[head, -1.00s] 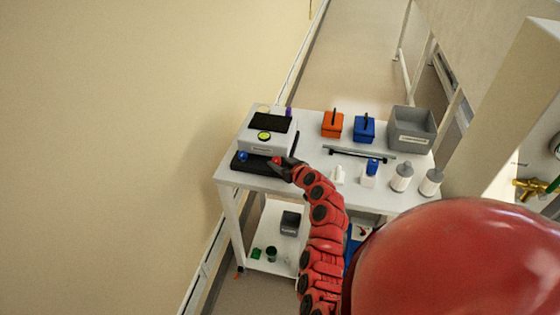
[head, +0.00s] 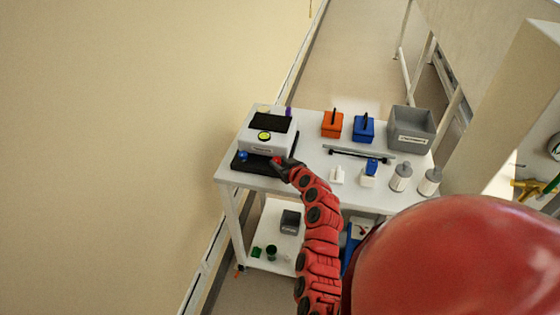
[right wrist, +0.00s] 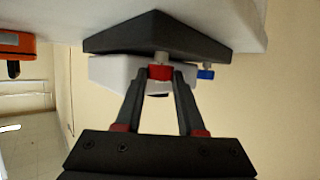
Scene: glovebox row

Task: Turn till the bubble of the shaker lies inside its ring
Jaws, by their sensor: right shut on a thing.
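The shaker (head: 259,145) stands at the left end of the white table, a white body with a black top on a dark base. Its round yellow-green bubble level (head: 264,136) shows on the body, too small to tell where the bubble lies. A blue knob (head: 243,156) is at its front left corner. My right gripper (head: 283,163) is at the red knob (head: 275,160) on the front right. In the right wrist view, upside down, my fingers (right wrist: 160,76) are shut on the red knob (right wrist: 160,71), with the blue knob (right wrist: 205,73) beside it. My left gripper is not seen.
On the table (head: 310,155) stand an orange box (head: 332,125), a blue box (head: 364,130), a grey bin (head: 411,128) and white bottles (head: 401,178). A dark bar (head: 358,154) lies mid-table. A lower shelf (head: 270,235) holds small items. A wall is at the left.

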